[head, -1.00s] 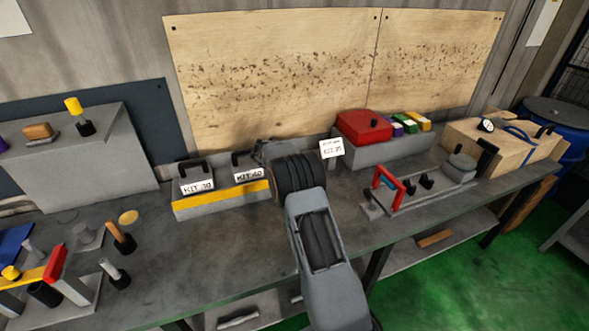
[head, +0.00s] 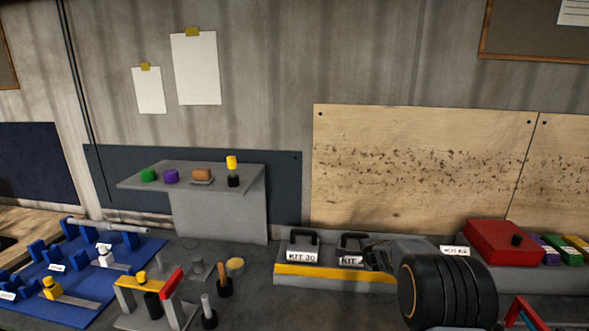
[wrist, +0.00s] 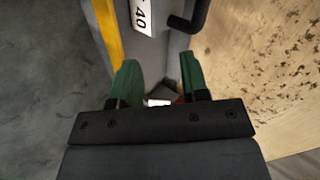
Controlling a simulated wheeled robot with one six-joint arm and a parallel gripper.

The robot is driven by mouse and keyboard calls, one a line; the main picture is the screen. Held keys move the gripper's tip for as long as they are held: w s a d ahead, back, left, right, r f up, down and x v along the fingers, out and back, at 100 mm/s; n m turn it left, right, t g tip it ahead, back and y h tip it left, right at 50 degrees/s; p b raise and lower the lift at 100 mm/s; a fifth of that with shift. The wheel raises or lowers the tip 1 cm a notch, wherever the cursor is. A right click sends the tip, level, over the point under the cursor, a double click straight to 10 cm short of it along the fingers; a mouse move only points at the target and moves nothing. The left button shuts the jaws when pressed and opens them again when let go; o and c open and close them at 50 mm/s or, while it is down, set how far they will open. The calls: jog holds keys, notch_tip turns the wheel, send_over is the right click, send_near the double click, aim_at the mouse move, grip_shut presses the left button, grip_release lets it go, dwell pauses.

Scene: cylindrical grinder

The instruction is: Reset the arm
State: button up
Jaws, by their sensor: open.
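My gripper (wrist: 158,78) is open in the wrist view, its two green fingers apart with nothing held between them. In the head view my arm's dark wrist reaches over the right part of the yellow-edged kit tray (head: 325,272), and the fingers cannot be made out there. The kit marked KIT 30 (head: 302,256) stands in the tray with its black handle up. A second kit (head: 351,260) stands beside it, partly hidden by my arm. Its label (wrist: 141,14) reads 40 in the wrist view, ahead of the fingers.
A red case (head: 497,242) stands right of my arm. A grey raised shelf (head: 220,215) with small coloured parts is at the back left. A blue fixture mat (head: 112,272) and a small stand with a red bar (head: 172,282) are at the left of the bench.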

jog(key=s+a+r+n+g+y, duration=0.25)
jog(key=s+a+n, duration=0.3)
jog(key=s, duration=0.35)
jog(key=s+a+r+n+g+y, duration=0.2)
jog(key=s+a+n+g, duration=0.15)
jog(key=s+n, duration=0.45)
jog(key=s+r+n+h, duration=0.1)
jog(key=s+r, duration=0.2)
jog(key=s, duration=0.7)
jog(key=s+d+r+n+h, duration=0.1)
jog(key=s+r+n+h, duration=0.1)
jog(key=s, duration=0.8)
jog(key=shift+s+r+t, duration=0.15)
jog(key=shift+r+t, duration=0.15)
jog(key=shift+r, duration=0.15)
jog(key=shift+h, duration=0.25)
